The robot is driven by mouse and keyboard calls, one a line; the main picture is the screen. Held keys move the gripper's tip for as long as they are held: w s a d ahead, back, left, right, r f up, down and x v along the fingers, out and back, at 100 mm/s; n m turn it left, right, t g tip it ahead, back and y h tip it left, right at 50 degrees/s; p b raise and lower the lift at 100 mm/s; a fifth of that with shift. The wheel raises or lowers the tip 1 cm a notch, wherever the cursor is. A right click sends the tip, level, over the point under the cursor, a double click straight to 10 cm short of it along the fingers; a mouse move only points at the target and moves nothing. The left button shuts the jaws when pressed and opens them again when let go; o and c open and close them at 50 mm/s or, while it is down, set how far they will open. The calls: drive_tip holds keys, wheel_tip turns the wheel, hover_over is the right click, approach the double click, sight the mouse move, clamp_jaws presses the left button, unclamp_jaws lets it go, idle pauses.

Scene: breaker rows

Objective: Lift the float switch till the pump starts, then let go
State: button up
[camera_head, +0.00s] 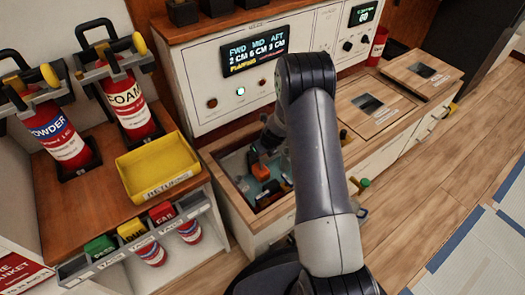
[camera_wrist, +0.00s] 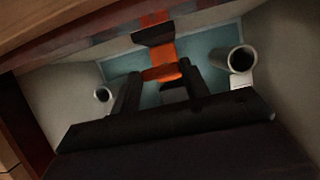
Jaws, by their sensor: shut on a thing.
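The float switch (camera_head: 258,170) is an orange part down in the open bilge well at the left of the low bench. In the wrist view the orange float (camera_wrist: 164,62) lies at the fingertips of my gripper (camera_wrist: 160,78), with a dark piece above it. My gripper is shut on the float; the arm partly covers the well in the head view. The display (camera_head: 254,50) reads FWD 2 CM, MID 6 CM, AFT 3 CM, with a yellow word below that is hard to read. The pump itself is not clearly seen.
Two pipe ends (camera_wrist: 241,60) stand in the well, one on each side of my gripper. The well's wooden rim (camera_head: 222,190) is close around it. A yellow tray (camera_head: 158,168) and extinguishers (camera_head: 130,105) stand at the left. Two hatches with windows (camera_head: 372,105) lie right.

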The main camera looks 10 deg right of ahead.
drive_tip(key=o, duration=1.4)
drive_tip(key=p+v, duration=0.4)
drive_tip(key=v, duration=0.6)
drive_tip(key=shift+s+r, duration=0.15)
drive_tip(key=shift+r, duration=0.2)
drive_tip(key=shift+f, duration=0.1)
drive_tip(key=b, duration=0.5)
hover_over(261, 165)
wheel_tip(261, 165, down, 11)
drive_tip(key=shift+s+d+f+b, duration=0.1)
drive_tip(key=shift+d+f+b, duration=0.2)
drive_tip(key=shift+f+b, duration=0.45)
drive_tip(key=shift+r, duration=0.3)
